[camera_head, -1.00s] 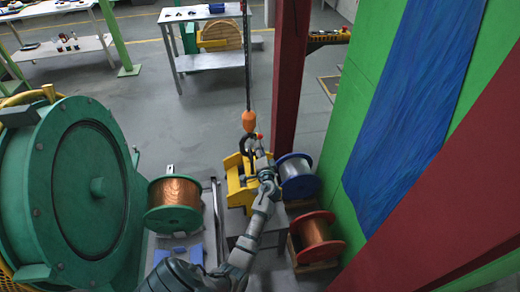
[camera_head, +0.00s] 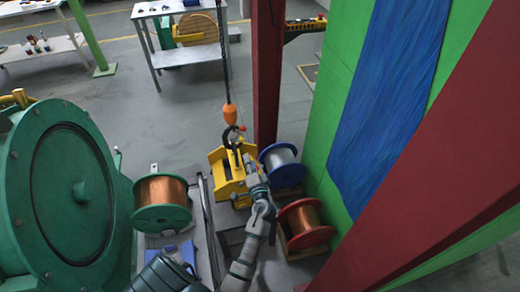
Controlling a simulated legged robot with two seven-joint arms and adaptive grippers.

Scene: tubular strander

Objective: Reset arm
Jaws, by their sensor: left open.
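My left arm comes up from the bottom edge, and its grey gripper (camera_head: 248,166) is open in front of the right side of the yellow lifting frame (camera_head: 221,176). The gripper sits just below and right of the dark crane hook (camera_head: 231,138), which hangs under an orange block (camera_head: 230,114) on a chain. The fingers are small, and I cannot tell whether they touch the yellow frame. My right gripper is not in view.
A green machine drum (camera_head: 75,195) stands left. A copper spool with green flanges (camera_head: 162,203), a silver spool (camera_head: 281,163) and a copper spool with red flanges (camera_head: 306,224) surround the arm. A red post (camera_head: 267,75) and green wall (camera_head: 325,140) stand right.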

